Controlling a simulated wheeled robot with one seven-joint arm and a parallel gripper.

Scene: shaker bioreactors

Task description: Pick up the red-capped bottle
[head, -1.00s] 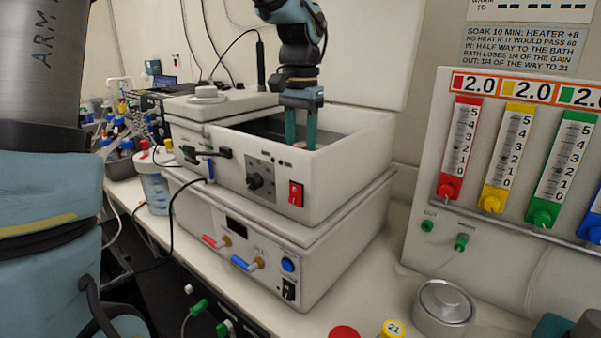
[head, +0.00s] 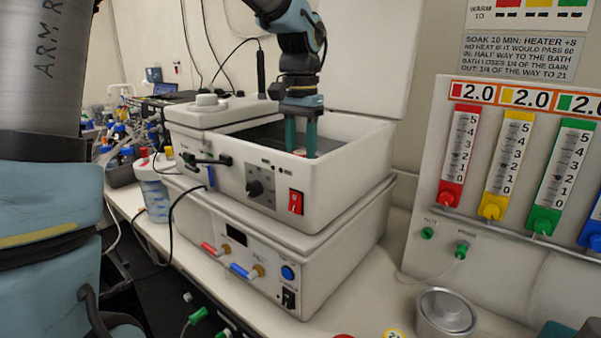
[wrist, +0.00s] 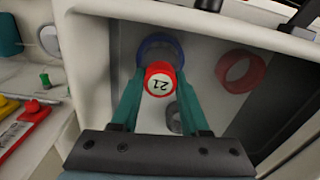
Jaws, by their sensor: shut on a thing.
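The red-capped bottle (wrist: 159,79) shows in the wrist view as a red cap with a white top marked 21. My gripper (wrist: 156,88) is shut on it, one teal finger on each side of the cap. In the head view my gripper (head: 300,148) points down into the open bath (head: 345,160). In the wrist view a blue ring (wrist: 160,46) lies just beyond the cap on the bath floor. I cannot tell how high the bottle is above the floor.
A red ring (wrist: 240,71) and a grey ring (wrist: 174,117) are also in the bath. The bath walls stand close around my gripper. A flowmeter panel (head: 520,160) is at the right, and a round metal pot (head: 445,312) stands at the front right.

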